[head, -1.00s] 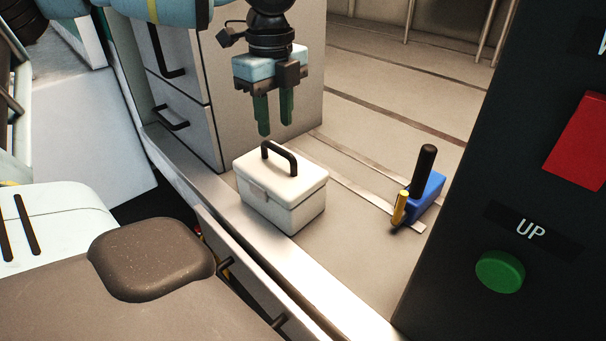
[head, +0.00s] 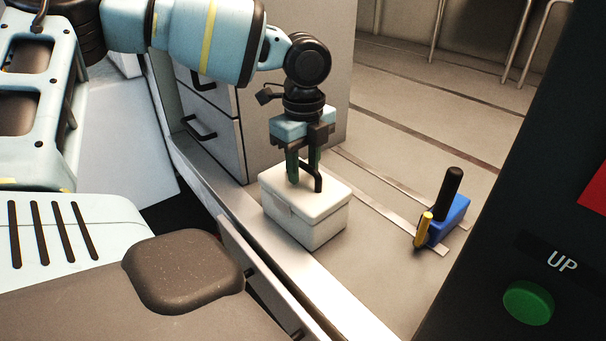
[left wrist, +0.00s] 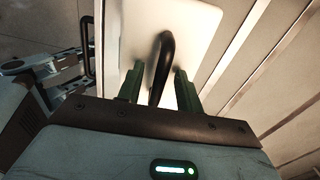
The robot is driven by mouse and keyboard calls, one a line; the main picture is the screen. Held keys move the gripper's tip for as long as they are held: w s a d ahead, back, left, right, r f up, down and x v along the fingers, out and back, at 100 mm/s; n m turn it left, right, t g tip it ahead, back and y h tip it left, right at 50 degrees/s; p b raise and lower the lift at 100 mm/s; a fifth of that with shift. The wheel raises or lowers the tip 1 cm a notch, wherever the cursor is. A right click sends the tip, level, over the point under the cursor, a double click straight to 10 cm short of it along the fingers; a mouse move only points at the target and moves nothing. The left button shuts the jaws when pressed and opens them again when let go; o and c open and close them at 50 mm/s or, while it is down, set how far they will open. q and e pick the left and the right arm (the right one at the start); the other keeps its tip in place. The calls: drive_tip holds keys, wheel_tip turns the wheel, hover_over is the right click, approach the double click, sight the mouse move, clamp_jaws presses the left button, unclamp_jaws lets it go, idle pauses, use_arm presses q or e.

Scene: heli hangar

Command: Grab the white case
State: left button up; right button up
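The white case (head: 322,229) stands upright on the floor strip beside the grey drawer cabinet, with a black handle (head: 318,184) on its lid. My left gripper (head: 304,178) points down over the lid, with its green fingers low at the handle. In the left wrist view, the black handle (left wrist: 162,62) rises between the two fingers of the left gripper (left wrist: 158,88), with a gap showing on each side. The left gripper is open and does not grip the handle. The case lid (left wrist: 193,30) shows behind the fingers. My right gripper is not in view.
A blue block-shaped item (head: 452,218) with a black upright handle and a yellow part stands right of the case. The drawer cabinet (head: 300,70) is close behind the gripper. A dark panel with a green button (head: 528,302) fills the right side. Floor between is clear.

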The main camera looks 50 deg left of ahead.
use_arm(q)
drive_tip(key=shift+f, duration=0.25)
clamp_jaws()
drive_tip(key=shift+r, duration=0.1)
idle(1.2)
